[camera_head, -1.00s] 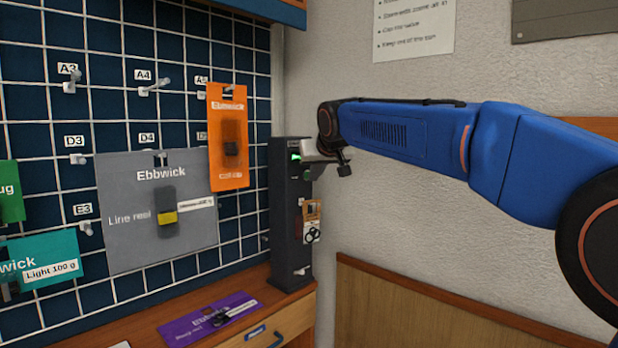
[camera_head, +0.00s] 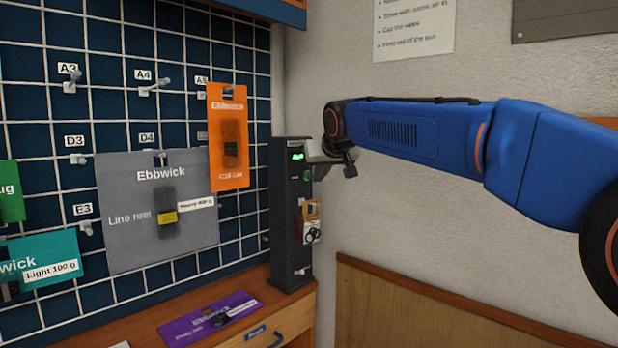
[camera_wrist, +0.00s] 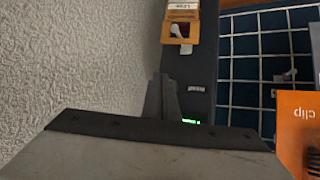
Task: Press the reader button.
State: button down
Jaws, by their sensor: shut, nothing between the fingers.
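The reader is a tall dark post (camera_head: 290,225) at the right end of the pegboard. It has a lit green display (camera_head: 297,156) near its top and a small green button (camera_head: 308,175) below that. My gripper (camera_head: 318,160) is shut and empty beside the reader's upper part, close to the button. I cannot tell whether it touches the reader. In the wrist view, the shut fingers (camera_wrist: 161,97) point along the reader's dark face (camera_wrist: 200,75). The green display (camera_wrist: 190,121) is partly hidden there, and the button is not visible.
An orange card (camera_head: 228,172) and a grey Ebbwick card (camera_head: 130,215) hang on the pegboard to the left. A purple card (camera_head: 205,318) lies on the wooden counter. The wall (camera_head: 400,225) is close on the right.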

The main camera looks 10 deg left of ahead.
jog(key=shift+s+d, duration=0.8)
jog(key=shift+d, duration=0.2)
jog(key=shift+s+d, duration=0.75)
jog(key=shift+d, duration=0.25)
jog(key=s+d+f+m+g+h, duration=0.1)
jog(key=s+d+f, duration=0.6)
jog(key=s+d, duration=0.25)
jog(key=s+d+f+m+g+h, duration=0.1)
jog(key=s+d+f, duration=0.5)
jog(key=s+d, duration=0.4)
jog(key=s+d+f+m+g+h, duration=0.1)
jog(key=s+d+f, duration=0.5)
jog(key=s+f, duration=0.5)
jog(key=s+d+f+m+g, duration=0.1)
jog(key=s+d+f, duration=0.4)
jog(key=s+f, duration=0.6)
jog(key=shift+s+d+g+h, duration=0.4)
jog(key=shift+s+g, duration=0.2)
jog(key=shift+s, duration=0.55)
